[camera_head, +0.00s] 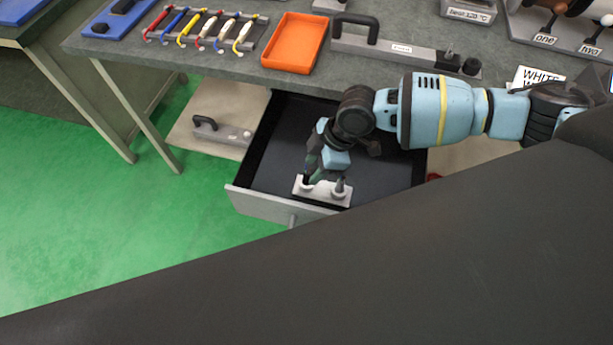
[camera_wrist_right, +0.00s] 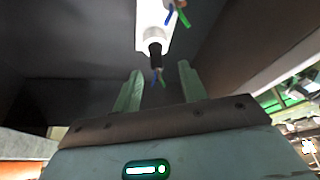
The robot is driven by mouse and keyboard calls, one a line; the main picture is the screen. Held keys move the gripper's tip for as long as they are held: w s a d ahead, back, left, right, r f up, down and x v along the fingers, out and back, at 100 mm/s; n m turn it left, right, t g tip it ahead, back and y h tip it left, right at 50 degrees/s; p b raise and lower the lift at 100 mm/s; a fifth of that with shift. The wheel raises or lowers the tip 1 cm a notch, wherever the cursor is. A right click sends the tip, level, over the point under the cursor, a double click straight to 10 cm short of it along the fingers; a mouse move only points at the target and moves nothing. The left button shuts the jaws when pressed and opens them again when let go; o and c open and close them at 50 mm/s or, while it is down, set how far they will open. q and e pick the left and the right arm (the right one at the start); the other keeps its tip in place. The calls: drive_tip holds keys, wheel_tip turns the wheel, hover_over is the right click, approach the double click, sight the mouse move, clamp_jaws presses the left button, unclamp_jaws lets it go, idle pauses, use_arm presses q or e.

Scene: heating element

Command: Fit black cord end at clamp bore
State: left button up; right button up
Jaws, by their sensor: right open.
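A white block (camera_head: 322,193), apparently the clamp, sits at the front of the open drawer (camera_head: 385,170), with a stub rising near each end. It also shows in the wrist view (camera_wrist_right: 153,18). There a short black cord end (camera_wrist_right: 155,48) projects from the block's rounded end, with thin blue and green wire tips. How deep it sits in the bore cannot be told. My right gripper (camera_wrist_right: 160,84) is open, its two green fingers either side of the wire tips, apparently not touching. In the head view the right gripper (camera_head: 313,172) reaches down over the block's left end. My left gripper is out of view.
The workbench above holds an orange tray (camera_head: 296,42), a rack of coloured tools (camera_head: 205,30) and a grey bar with a handle (camera_head: 400,50). A handled piece (camera_head: 220,129) lies on a shelf left of the drawer. The drawer floor behind the block looks clear.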

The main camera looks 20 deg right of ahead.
sight(308, 172)
drive_tip(key=shift+w+x, duration=0.15)
drive_tip(key=shift+x, duration=1.05)
drive_tip(key=shift+w+x, duration=0.15)
drive_tip(key=shift+x, duration=1.05)
clamp_jaws()
drive_tip(key=shift+r, duration=0.2)
wheel_tip(308, 172, up, 9)
drive_tip(key=shift+r+p, duration=0.2)
drive_tip(key=shift+p, duration=0.1)
drive_tip(key=shift+r, duration=0.15)
drive_tip(key=shift+s, duration=0.1)
